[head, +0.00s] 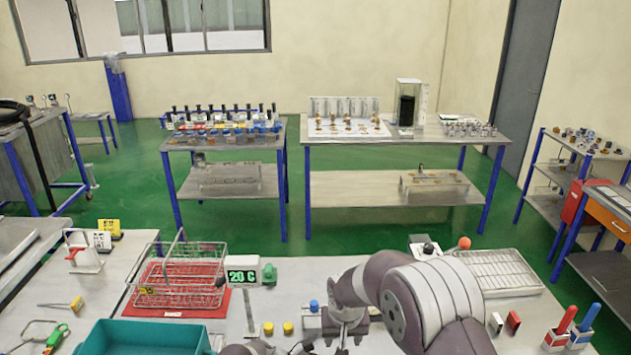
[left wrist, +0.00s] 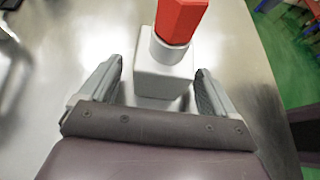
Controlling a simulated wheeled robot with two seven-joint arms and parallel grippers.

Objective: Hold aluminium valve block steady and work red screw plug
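In the left wrist view a grey block (left wrist: 163,78) stands on a bare metal surface. A red faceted plug (left wrist: 180,16) rises from the round pale collar on its top, and its upper end is cut off. My left gripper (left wrist: 158,66) is open, one finger on each side of the block, with a visible gap on both sides. In the head view my right arm comes in from the lower right, and its gripper (head: 345,320) is low over the bench. Its fingers are too small and covered to read. I cannot make out the red plug's block there.
A blue-capped piece (head: 314,306) and yellow caps (head: 288,328) lie left of my right gripper. A wire basket (head: 180,272) stands on a red mat beside a green display (head: 242,276). A teal bin (head: 140,338) is at front left, a wire tray (head: 500,272) at right.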

